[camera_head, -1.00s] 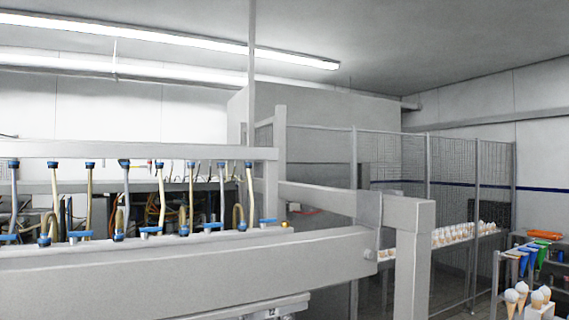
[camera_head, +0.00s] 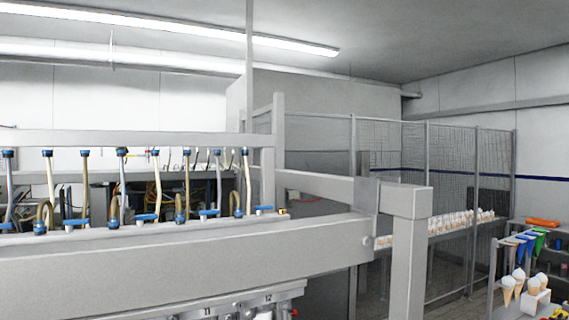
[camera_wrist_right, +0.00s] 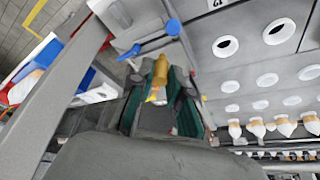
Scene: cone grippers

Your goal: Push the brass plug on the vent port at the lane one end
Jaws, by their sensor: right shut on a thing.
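My right gripper (camera_wrist_right: 160,100) shows in the right wrist view, with dark green pads on its fingers. It is shut on a brass plug (camera_wrist_right: 160,70), whose rounded end sticks out past the fingers. Just beyond the plug is a light grey machine part with a blue valve handle (camera_wrist_right: 130,52) and another blue piece (camera_wrist_right: 172,26). I cannot tell which opening is the vent port, or whether the plug touches anything. In the head view a small brass-coloured fitting (camera_head: 283,212) sits at the right end of the hose rail. Neither gripper shows in the head view.
A thick grey beam (camera_head: 180,265) and post (camera_head: 410,255) cross the near side. Hoses with blue fittings hang behind the beam. A plate with round holes (camera_wrist_right: 228,45) and a row of cones (camera_wrist_right: 255,128) lie right of the right gripper. Mesh fencing (camera_head: 400,160) stands farther back.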

